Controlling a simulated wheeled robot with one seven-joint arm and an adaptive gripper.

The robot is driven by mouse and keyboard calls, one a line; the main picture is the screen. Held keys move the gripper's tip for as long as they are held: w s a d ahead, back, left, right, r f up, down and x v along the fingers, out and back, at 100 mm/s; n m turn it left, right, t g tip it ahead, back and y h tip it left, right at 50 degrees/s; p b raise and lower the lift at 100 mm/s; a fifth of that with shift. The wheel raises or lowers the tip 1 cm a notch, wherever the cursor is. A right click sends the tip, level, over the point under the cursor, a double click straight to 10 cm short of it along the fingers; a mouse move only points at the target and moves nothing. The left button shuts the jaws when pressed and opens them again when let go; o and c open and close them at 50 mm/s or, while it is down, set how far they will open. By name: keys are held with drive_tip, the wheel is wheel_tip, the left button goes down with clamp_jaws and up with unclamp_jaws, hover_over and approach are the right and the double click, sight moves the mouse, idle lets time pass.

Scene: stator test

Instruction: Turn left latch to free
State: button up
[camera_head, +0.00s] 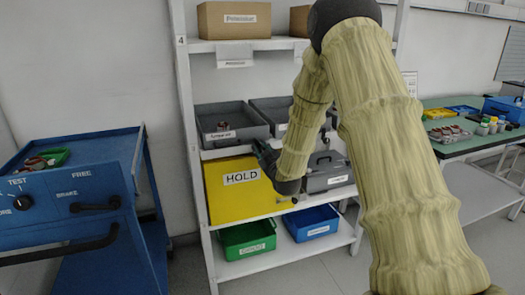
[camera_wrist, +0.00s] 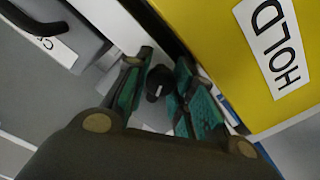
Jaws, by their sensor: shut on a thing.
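A small black knob with a white mark (camera_wrist: 158,82) sits between the fingers of my gripper (camera_wrist: 155,95) in the wrist view. The fingers are teal-padded and closed around it. In the head view my gripper (camera_head: 264,155) is at the shelf, in front of the yellow HOLD box (camera_head: 222,198), and my arm hides part of the area. I cannot tell from the pictures whether this knob is the left latch. A grey case with a black handle (camera_head: 326,172) stands right of the yellow box; its handle (camera_wrist: 35,20) shows in the wrist view's top left corner.
A blue cart (camera_head: 95,180) at left has a black dial (camera_head: 22,202) and lever (camera_head: 95,204) near TEST, FREE and BRAKE labels. Green (camera_head: 248,240) and blue (camera_head: 312,223) bins fill the lower shelf. A green-topped table (camera_head: 455,148) stands at right.

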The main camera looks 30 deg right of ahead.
drive_tip(key=n, duration=0.5)
drive_tip(key=shift+a+f+n, duration=0.1)
drive_tip(key=shift+a+n, duration=0.05)
drive_tip(key=shift+n, duration=0.25)
drive_tip(key=n+b, duration=0.2)
drive_tip(key=n, duration=0.4)
drive_tip(key=shift+f, duration=0.15)
drive_tip(key=o, duration=1)
drive_tip(key=shift+o, duration=0.2)
drive_tip(key=v, duration=1.2)
